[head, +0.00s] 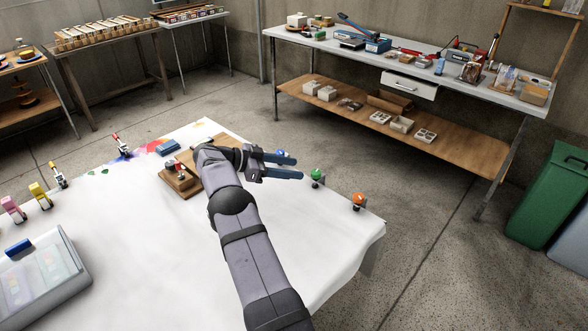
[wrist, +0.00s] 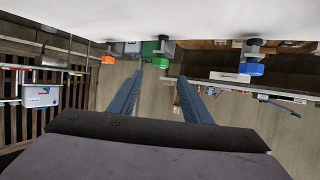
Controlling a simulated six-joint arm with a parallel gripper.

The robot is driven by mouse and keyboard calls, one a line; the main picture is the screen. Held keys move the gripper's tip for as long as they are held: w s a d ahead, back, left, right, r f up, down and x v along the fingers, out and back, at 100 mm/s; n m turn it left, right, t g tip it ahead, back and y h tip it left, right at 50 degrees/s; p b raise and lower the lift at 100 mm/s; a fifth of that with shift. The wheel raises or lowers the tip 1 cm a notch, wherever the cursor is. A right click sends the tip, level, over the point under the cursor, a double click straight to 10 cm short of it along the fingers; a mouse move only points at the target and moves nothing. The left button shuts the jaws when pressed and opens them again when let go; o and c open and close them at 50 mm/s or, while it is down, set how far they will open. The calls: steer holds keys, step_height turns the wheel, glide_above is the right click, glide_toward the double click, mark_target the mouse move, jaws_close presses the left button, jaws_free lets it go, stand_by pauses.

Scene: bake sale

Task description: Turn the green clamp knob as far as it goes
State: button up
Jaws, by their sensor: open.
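The green clamp knob (head: 316,174) sits on a dark clamp at the right edge of the white-covered table. It also shows in the wrist view (wrist: 160,63), beyond and between my fingertips. My gripper (head: 298,168) has its two blue fingers spread and pointing toward the green knob. In the wrist view my gripper (wrist: 161,75) is open and nothing is held between the fingers. A small gap seems to remain between the fingertips and the knob, though the exact depth is hard to tell.
An orange knob (head: 358,198) and a blue knob (head: 280,153) sit on clamps along the same edge, either side of the green one. A wooden board (head: 215,178) lies behind my wrist. A clear-lidded box (head: 42,285) stands at the left front. Beyond the edge is open floor.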

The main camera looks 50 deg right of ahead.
steer(key=s+r+n+p, duration=0.25)
steer(key=r+p, duration=0.45)
steer(key=r, duration=0.4)
steer(key=n+t+h, duration=0.2)
steer(key=n+t, duration=0.1)
steer(key=t, duration=0.2)
glide_toward(315, 172)
steer(key=d, duration=0.1)
steer(key=shift+s+f+m, duration=0.1)
steer(key=shift+s+m, duration=0.05)
steer(key=shift+m, duration=0.3)
steer(key=shift+p+x, duration=0.5)
steer(key=shift+x, duration=3.15)
